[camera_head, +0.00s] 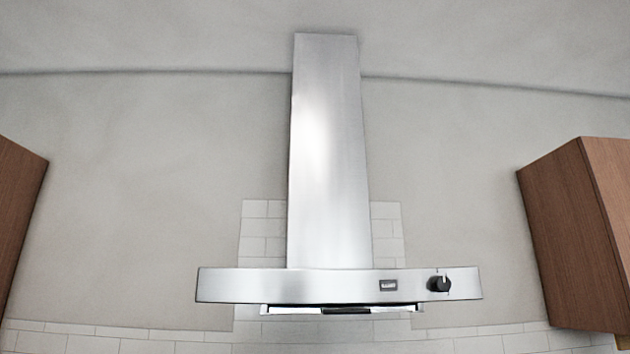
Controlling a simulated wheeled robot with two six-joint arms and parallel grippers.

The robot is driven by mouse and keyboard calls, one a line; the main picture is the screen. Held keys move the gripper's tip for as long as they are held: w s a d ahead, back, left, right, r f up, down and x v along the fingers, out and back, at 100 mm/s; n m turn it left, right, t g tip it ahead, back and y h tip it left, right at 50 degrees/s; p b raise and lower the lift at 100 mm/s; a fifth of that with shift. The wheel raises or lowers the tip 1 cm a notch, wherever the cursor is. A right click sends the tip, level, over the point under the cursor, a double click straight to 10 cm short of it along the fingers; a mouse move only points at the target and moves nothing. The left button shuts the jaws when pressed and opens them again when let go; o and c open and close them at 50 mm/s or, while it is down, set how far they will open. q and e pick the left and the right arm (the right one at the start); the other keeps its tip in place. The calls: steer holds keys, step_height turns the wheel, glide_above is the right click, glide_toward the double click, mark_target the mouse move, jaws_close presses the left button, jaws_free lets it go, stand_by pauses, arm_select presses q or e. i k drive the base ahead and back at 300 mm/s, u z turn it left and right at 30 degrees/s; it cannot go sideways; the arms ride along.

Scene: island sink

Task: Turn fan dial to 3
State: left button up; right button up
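A black round fan dial (438,284) with a raised grip is mounted near the right end of the front panel of the stainless range hood (290,284). The dial's setting is too small to read. Neither of my grippers shows in the head view.
The hood's tall steel chimney (328,150) rises up the wall. A brown wooden cabinet (570,235) hangs at the right, and another (15,210) at the left edge. The space around the hood's front looks clear.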

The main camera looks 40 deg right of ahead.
mark_target(440, 285)
steer(key=z, duration=1.75)
steer(key=i, duration=0.1)
steer(key=z, duration=2.45)
steer(key=k, duration=1.1)
steer(key=u, duration=2.35)
